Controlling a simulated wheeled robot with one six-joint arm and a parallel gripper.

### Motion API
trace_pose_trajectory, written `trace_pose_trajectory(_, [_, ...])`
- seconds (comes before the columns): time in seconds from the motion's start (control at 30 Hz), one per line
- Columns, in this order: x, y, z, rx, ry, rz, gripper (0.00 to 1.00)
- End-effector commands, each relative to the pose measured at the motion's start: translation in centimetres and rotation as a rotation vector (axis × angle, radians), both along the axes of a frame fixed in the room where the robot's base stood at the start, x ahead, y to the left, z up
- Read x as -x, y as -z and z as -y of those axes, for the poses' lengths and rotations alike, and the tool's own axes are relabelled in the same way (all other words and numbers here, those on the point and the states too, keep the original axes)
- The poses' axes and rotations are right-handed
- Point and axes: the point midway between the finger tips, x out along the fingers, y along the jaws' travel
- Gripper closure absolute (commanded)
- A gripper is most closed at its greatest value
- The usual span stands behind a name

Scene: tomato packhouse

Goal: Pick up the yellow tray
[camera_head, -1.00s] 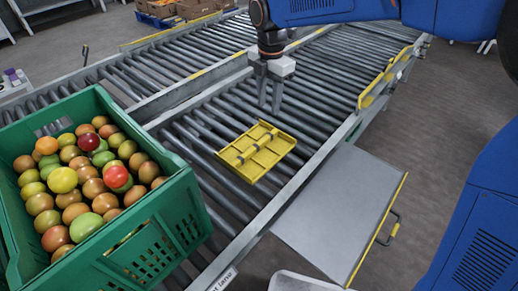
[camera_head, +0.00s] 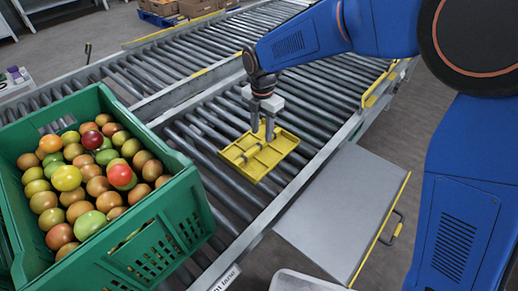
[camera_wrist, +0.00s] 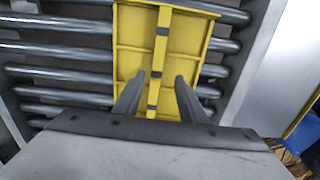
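The yellow tray (camera_head: 268,162) lies flat on the roller conveyor, with a grey-and-yellow bar across its middle. In the wrist view the tray (camera_wrist: 130,62) shows shallow yellow compartments, and the bar (camera_wrist: 160,50) runs lengthwise between the fingers. My gripper (camera_head: 262,138) is over the far part of the tray, fingers pointing down. In the wrist view my gripper (camera_wrist: 157,85) is open, one finger on each side of the bar, with gaps to it. I cannot tell whether the fingertips touch the tray.
A green crate (camera_head: 175,215) full of tomatoes stands at the left on the conveyor. A grey side shelf (camera_head: 335,215) with a yellow edge is at the right. The rollers (camera_head: 215,115) around the tray are mostly clear.

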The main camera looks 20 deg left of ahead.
Motion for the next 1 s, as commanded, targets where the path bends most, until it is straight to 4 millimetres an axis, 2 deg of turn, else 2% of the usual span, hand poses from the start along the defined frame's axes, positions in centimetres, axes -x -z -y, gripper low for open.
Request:
trace_pose_trajectory(0.27, [0.2, 1.4, -0.2, 0.001, 0.0, -0.002, 0.62])
trace_pose_trajectory(0.6, [0.5, 5.5, -0.9, 0.001, 0.0, -0.002, 0.62])
trace_pose_trajectory(1.0, [0.5, 5.8, -0.9, 0.0, 0.0, 0.0, 0.62])
